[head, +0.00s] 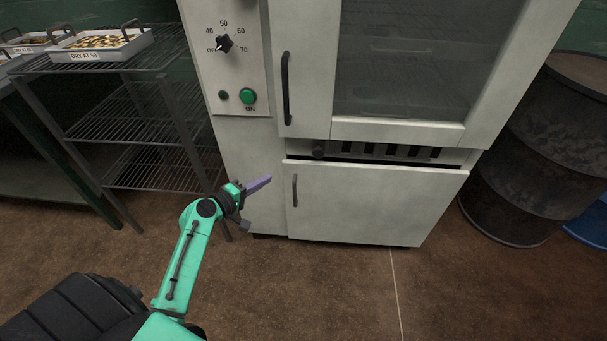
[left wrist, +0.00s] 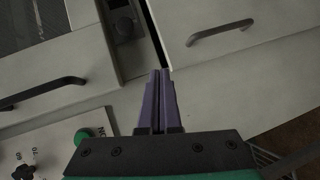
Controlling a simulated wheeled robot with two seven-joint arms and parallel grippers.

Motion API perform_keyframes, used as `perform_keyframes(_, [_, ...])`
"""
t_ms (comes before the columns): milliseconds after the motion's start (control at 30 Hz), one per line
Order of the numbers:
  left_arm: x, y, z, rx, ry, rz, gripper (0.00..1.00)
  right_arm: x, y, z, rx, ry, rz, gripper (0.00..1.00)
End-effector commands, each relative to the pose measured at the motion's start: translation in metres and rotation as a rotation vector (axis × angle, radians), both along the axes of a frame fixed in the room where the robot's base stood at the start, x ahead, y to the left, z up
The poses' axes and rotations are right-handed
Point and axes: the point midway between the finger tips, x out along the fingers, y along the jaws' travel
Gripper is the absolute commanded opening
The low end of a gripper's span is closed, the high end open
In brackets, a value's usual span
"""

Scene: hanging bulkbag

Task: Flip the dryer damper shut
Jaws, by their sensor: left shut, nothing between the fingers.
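The dryer (head: 240,150) is a pale cabinet. Between its glass upper door and its lower panel (head: 375,204) runs a recessed slotted strip (head: 395,151), which looks like the damper; dark openings show in it. A dark round knob (head: 319,149) sits at the strip's left end, and it also shows in the left wrist view (left wrist: 123,28). My left gripper (head: 268,180), with purple fingers, is shut and empty, in front of the dryer, left of and lower than the knob in the head view. The closed fingertips (left wrist: 160,74) point towards the strip's gap. My right gripper is not in view.
The upper door handle (head: 286,88) and lower panel handle (head: 295,190) stick out near the strip. A dial (head: 224,43) and green button (head: 247,96) are above left. A wire rack (head: 140,125) with a tray (head: 100,42) stands left, a dark drum (head: 550,150) right.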

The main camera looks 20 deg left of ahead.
Motion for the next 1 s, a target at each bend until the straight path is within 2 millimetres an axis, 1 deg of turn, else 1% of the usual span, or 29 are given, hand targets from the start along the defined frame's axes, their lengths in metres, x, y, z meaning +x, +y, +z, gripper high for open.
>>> perform_keyframes(33, [0.002, -0.002, 0.013, -0.027, -0.048, -0.012, 0.00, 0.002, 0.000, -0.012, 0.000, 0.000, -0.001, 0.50])
perform_keyframes(100, [0.003, -0.005, 0.034, -0.059, -0.088, -0.027, 0.00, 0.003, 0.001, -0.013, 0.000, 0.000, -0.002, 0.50])
perform_keyframes(167, [0.003, -0.006, 0.043, -0.069, -0.104, -0.034, 0.00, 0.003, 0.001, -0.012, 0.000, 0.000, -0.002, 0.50])
perform_keyframes(233, [0.003, -0.007, 0.046, -0.072, -0.106, -0.036, 0.00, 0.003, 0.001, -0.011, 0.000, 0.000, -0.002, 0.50])
perform_keyframes(433, [0.004, -0.007, 0.046, -0.070, -0.104, -0.035, 0.00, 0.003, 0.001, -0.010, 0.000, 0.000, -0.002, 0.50])
perform_keyframes(567, [0.012, -0.009, 0.045, -0.073, -0.106, -0.034, 0.00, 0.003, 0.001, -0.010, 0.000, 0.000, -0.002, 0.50])
perform_keyframes(667, [0.027, -0.014, 0.044, -0.072, -0.107, -0.035, 0.00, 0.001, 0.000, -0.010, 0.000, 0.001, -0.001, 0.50])
perform_keyframes(1000, [0.098, -0.036, 0.035, -0.072, -0.106, -0.035, 0.00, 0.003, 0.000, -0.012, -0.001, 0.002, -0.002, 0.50])
